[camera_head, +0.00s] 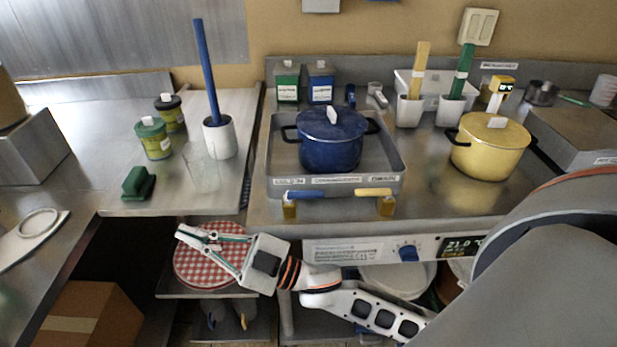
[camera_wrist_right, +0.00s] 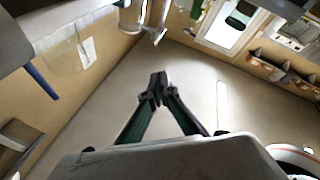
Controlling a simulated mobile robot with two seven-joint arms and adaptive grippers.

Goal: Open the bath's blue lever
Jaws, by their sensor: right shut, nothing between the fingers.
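The bath (camera_head: 390,172) is a grey metal tray on the counter with a blue pot (camera_head: 333,143) standing in it. Its blue lever (camera_head: 304,194) lies level along the front face at the left, above a brass valve (camera_head: 289,211). A yellow lever (camera_head: 373,192) sits at the front right. My right gripper (camera_head: 184,234) is below and left of the blue lever, apart from it, in front of the counter. Its fingertips meet with nothing between them, as the right wrist view also shows (camera_wrist_right: 158,85). My left gripper is not in view.
A round stool with a red checked top (camera_head: 205,268) is beneath my right gripper. A control panel with a blue knob (camera_head: 408,252) is below the counter edge. A yellow pot (camera_head: 490,146) stands right of the bath. Jars (camera_head: 153,138) stand at the left.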

